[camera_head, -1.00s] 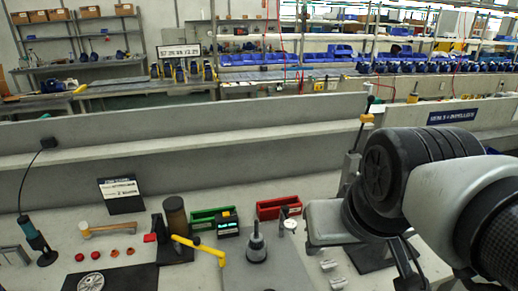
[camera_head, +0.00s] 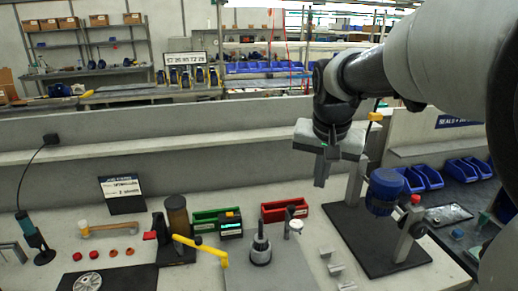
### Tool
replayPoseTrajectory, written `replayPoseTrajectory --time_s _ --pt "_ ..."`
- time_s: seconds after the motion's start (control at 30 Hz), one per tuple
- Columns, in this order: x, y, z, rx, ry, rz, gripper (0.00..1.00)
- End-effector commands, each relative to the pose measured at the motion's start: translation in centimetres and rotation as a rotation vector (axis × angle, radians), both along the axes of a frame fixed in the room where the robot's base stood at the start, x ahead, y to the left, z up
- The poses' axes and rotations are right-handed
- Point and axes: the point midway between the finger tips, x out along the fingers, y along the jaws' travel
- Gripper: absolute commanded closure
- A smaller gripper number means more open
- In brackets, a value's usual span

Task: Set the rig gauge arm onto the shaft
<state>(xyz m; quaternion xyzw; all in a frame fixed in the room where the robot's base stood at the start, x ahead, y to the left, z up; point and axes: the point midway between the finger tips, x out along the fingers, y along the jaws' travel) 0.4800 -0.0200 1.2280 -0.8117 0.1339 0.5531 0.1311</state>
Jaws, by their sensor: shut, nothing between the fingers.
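The upright shaft (camera_head: 260,238) is a dark, stepped piece on a round base, standing on a grey plate (camera_head: 284,270). A small gauge with a round white dial (camera_head: 296,226) and a dark stem stands just right of the shaft, in front of the red bin; it looks like the gauge arm, apart from the shaft. How its lower end sits is too small to tell. My gripper (camera_head: 321,178) points down, shut and empty, above and to the right of the gauge.
The red bin (camera_head: 284,210) and green bin (camera_head: 215,216) stand behind. Small metal blocks (camera_head: 335,268) lie right of the plate. A blue motor (camera_head: 384,192) stands on a dark board.

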Motion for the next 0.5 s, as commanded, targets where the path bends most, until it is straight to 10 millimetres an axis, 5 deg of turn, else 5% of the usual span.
replayPoseTrajectory --time_s 0.2,0.5 --pt "8.4 -0.5 -6.9 -0.014 0.040 -0.137 1.00" --pt "14.7 -0.7 -13.2 -0.041 0.053 -0.250 1.00"
